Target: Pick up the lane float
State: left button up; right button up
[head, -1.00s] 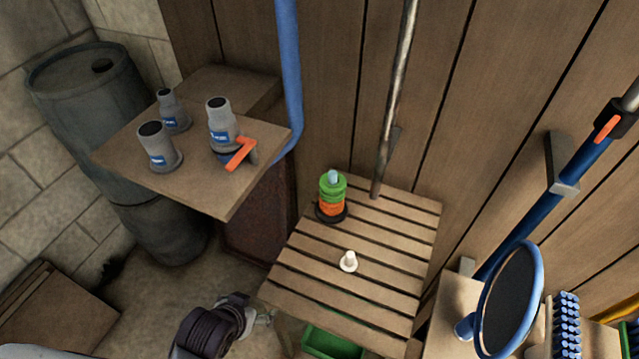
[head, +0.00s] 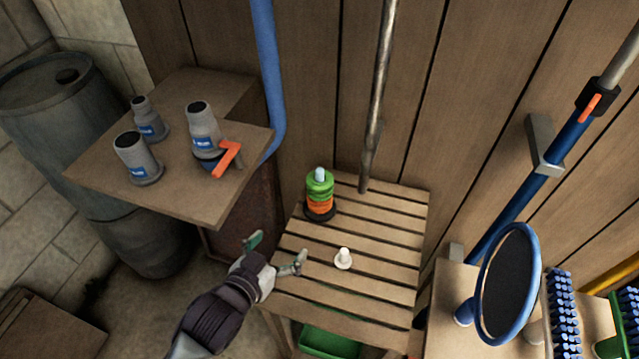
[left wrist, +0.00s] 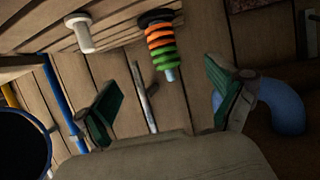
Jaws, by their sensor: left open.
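Green and orange float rings are stacked on a post (head: 319,190) with a dark round base and a pale blue tip, upright on the slatted wooden table (head: 385,262). Green rings are uppermost, orange below. The left wrist view shows this stack (left wrist: 160,45) upside down, ahead of and between my fingers. A white empty peg (head: 343,258) stands nearer the front of the table, and it also shows in the left wrist view (left wrist: 82,33). My left gripper (head: 276,251) is open and empty at the table's left edge, apart from the stack. My right gripper is out of view.
A wooden shelf (head: 205,205) with several grey fittings and an orange-handled valve (head: 226,158) lies left of the table. A blue pipe (head: 268,70) and a metal pole (head: 380,90) stand behind. A round blue-rimmed net (head: 508,285) and brushes are at right.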

aim_at(316, 185)
pick_arm(q)
jog(key=w+d, duration=0.2)
jog(key=w, duration=0.2)
jog(key=w+d, duration=0.2)
jog(key=w, duration=0.3)
jog(key=w+d+p, duration=0.1)
jog(key=w+d, duration=0.1)
jog(key=w, duration=0.2)
jog(key=shift+w, duration=0.3)
jog(key=x, duration=0.2)
jog(key=r+x, duration=0.1)
jog(key=x, duration=0.1)
jog(key=shift+w+d+f, duration=0.15)
jog(key=shift+w+d, duration=0.15)
jog(key=shift+w, duration=0.1)
jog(key=shift+w+d+f, duration=0.15)
jog(key=shift+w+f, duration=0.05)
jog(key=shift+w, duration=0.15)
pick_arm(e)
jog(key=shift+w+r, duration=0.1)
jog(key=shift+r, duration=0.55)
pick_arm(q)
jog(key=c, duration=1.4)
jog(key=shift+o, duration=0.2)
notch_tip(316, 185, up, 10)
jog(key=shift+r, duration=0.1)
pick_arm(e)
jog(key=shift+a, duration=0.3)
